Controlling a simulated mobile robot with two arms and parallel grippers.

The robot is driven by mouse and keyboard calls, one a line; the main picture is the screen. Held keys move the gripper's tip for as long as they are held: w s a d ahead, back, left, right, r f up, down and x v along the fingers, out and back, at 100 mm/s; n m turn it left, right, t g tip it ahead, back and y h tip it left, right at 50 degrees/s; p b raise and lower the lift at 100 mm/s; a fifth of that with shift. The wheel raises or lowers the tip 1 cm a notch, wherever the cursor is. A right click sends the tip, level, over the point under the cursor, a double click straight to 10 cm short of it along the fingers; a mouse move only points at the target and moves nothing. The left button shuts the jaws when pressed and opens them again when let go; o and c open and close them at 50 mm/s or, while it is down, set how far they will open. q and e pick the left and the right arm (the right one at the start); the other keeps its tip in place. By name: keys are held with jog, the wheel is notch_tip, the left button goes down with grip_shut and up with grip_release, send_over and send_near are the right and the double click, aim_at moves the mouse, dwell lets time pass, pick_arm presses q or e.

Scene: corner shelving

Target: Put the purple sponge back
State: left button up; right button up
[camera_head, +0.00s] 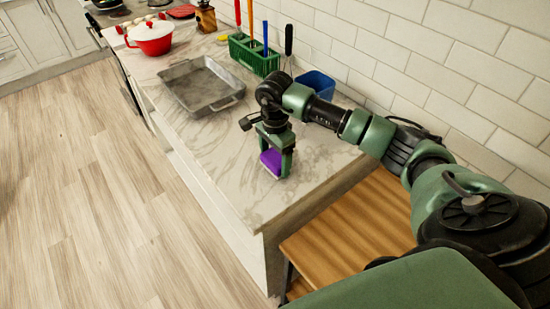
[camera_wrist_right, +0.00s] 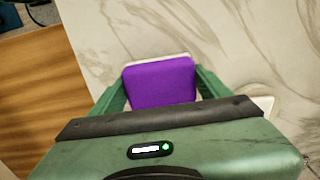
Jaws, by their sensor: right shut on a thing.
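The purple sponge (camera_head: 271,162) is held between the fingers of my right gripper (camera_head: 276,160), over the marble counter near its front end. In the right wrist view the sponge (camera_wrist_right: 160,82) shows its purple face with a pale layer along its far edge, and the green fingers of my right gripper (camera_wrist_right: 160,88) are on either side of it. I cannot tell whether the sponge touches the counter. A blue container (camera_head: 315,84) stands against the wall, partly behind my right arm. My left gripper is not in view.
A grey metal roasting pan (camera_head: 201,84) lies on the counter (camera_head: 233,191). A green crate (camera_head: 254,55) with upright utensils stands by the tiled wall. A red pot (camera_head: 151,37) is further back. A lower wooden surface (camera_head: 345,232) adjoins the counter's near end. The counter around the gripper is clear.

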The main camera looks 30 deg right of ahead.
aim_at(275, 158)
jog(key=shift+f, duration=0.5)
jog(key=shift+f, duration=0.1)
jog(key=o, duration=1.2)
notch_tip(275, 158, up, 11)
jog(key=b, duration=0.4)
jog(key=shift+r, duration=0.65)
